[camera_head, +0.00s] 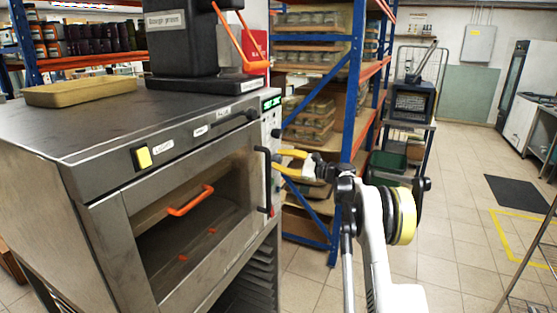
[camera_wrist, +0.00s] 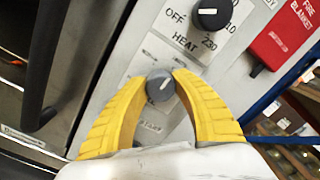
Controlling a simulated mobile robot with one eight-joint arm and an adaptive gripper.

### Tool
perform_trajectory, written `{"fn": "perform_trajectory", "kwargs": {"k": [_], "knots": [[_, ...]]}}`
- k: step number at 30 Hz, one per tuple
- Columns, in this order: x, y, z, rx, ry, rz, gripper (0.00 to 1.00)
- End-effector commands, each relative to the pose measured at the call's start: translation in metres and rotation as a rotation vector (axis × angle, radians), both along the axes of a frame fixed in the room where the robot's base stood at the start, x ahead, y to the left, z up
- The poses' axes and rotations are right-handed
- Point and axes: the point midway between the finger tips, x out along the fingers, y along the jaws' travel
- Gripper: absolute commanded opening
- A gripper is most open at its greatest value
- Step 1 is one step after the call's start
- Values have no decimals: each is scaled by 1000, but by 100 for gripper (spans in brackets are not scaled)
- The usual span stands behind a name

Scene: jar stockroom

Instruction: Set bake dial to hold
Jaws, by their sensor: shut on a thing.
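A small grey dial (camera_wrist: 160,85) sits on the oven's light control panel in the wrist view. Its white pointer line slants toward upper right. The lettering around it is small and partly covered by my fingers, so I cannot read its settings surely. My gripper (camera_wrist: 160,84) has its yellow fingertips on either side of this dial, shut on it. In the head view my gripper (camera_head: 278,161) reaches the panel at the oven's right front edge, and the dial is hidden there. The steel oven (camera_head: 115,190) fills the left.
A black knob (camera_wrist: 211,13) marked OFF, 230 and HEAT is just above the grey dial. A dark door handle (camera_wrist: 45,70) is to the left. A red fire blanket box (camera_wrist: 283,38) is to the right. Blue shelving (camera_head: 352,85) stands behind my gripper; floor to the right is open.

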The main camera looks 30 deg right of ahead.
Motion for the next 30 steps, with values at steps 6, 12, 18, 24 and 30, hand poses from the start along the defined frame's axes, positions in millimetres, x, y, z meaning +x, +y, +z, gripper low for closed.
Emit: {"fn": "perform_trajectory", "kwargs": {"k": [6, 12, 18, 24, 30], "knots": [[0, 0, 0, -162, -126, 0, 0], [0, 0, 0, -311, -242, 0, 0], [0, -1, 1, -461, -359, -1, 0], [0, -1, 1, -612, -476, -1, 0], [0, -1, 1, -761, -593, 0, 0]]}}
